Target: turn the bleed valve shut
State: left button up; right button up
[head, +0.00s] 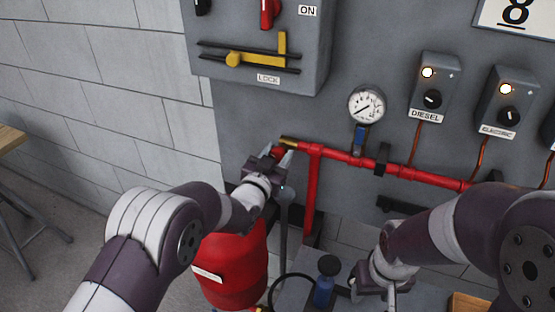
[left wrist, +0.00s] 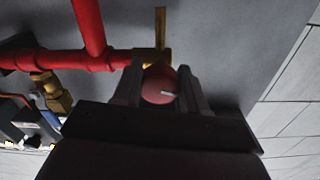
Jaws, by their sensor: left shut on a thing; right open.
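The bleed valve is at the left end of the red pipe (head: 340,154), with a brass spout (head: 287,139) and a round red knob (head: 278,152). In the left wrist view the knob (left wrist: 158,85) shows a pale mark near its centre, and the brass spout (left wrist: 160,28) is beyond it. My left gripper (head: 280,155) is shut on the knob, with one finger on each side (left wrist: 158,90). My right gripper (head: 376,290) is open, low at the right, apart from the valve; its fingertips are hard to see.
A pressure gauge (head: 367,104) with a blue-handled valve (head: 360,138) stands on the pipe. DIESEL (head: 433,95) and ELECTRIC (head: 505,100) switch boxes are on the grey wall at the right. A red tank (head: 235,265) stands below my left arm. A grey cabinet (head: 260,50) hangs above.

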pick_arm(q)
jog(key=m+b, duration=0.4)
jog(key=b, duration=0.1)
jog(key=m+b, duration=0.4)
jog(key=b, duration=0.1)
jog(key=m+b, duration=0.4)
jog(key=b, duration=0.1)
jog(key=shift+f+m, duration=0.3)
jog(key=shift+m, duration=0.1)
pick_arm(e)
notch_tip(320, 180, down, 16)
jog(key=shift+r, duration=0.1)
pick_arm(q)
jog(key=shift+r+m+b, duration=0.2)
jog(key=shift+m+b, duration=0.6)
jog(key=shift+b, duration=0.15)
pick_arm(e)
jog(key=shift+f, duration=0.9)
pick_arm(q)
jog(key=o, duration=1)
jog(key=shift+a+r, duration=0.1)
jog(key=shift+r, duration=0.05)
jog(key=shift+o, duration=0.2)
jog(key=b+v, duration=0.1)
jog(key=v, duration=1.1)
jog(key=shift+s, duration=0.3)
pick_arm(e)
jog(key=shift+f, duration=0.55)
